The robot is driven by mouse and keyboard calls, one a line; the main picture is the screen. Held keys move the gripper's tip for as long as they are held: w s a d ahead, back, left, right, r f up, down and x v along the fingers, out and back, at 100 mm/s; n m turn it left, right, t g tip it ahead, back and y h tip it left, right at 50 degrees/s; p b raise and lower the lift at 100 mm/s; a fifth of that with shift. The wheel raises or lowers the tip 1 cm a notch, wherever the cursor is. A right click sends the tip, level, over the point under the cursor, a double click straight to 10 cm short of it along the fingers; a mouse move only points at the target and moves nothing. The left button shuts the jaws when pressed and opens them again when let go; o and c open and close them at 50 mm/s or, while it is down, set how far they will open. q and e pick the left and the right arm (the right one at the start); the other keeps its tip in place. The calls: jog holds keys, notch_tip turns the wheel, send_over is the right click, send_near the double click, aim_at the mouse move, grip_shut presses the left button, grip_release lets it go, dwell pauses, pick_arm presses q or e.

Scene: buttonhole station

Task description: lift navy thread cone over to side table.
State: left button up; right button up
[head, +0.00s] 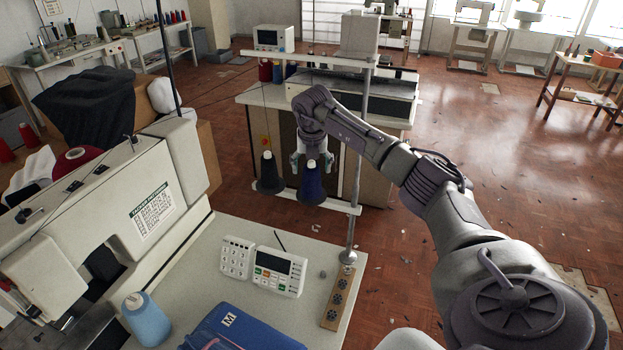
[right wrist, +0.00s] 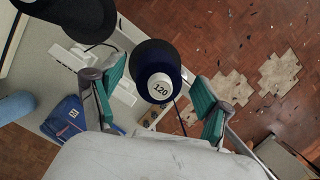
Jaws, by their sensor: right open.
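The navy thread cone (head: 311,185) stands upright on the white bar of the thread stand (head: 345,207), to the right of a black cone (head: 267,175). My right gripper (head: 312,163) is over its top with a finger on each side. In the right wrist view, the navy cone (right wrist: 146,56) shows its white top marked 120 between the teal pads of the open gripper (right wrist: 160,76), with gaps on both sides. I cannot tell for sure which table is the side table; a wooden table (head: 571,92) stands far right. My left gripper is out of view.
The stand's metal pole (head: 358,165) rises close to the right of the cone. A sewing machine (head: 120,205), light blue cone (head: 146,319), control panel (head: 276,271) and blue case (head: 245,330) occupy the near table. Open floor lies to the right.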

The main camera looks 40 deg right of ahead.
grip_shut()
dwell(0.3)
jog(key=shift+r, duration=0.15)
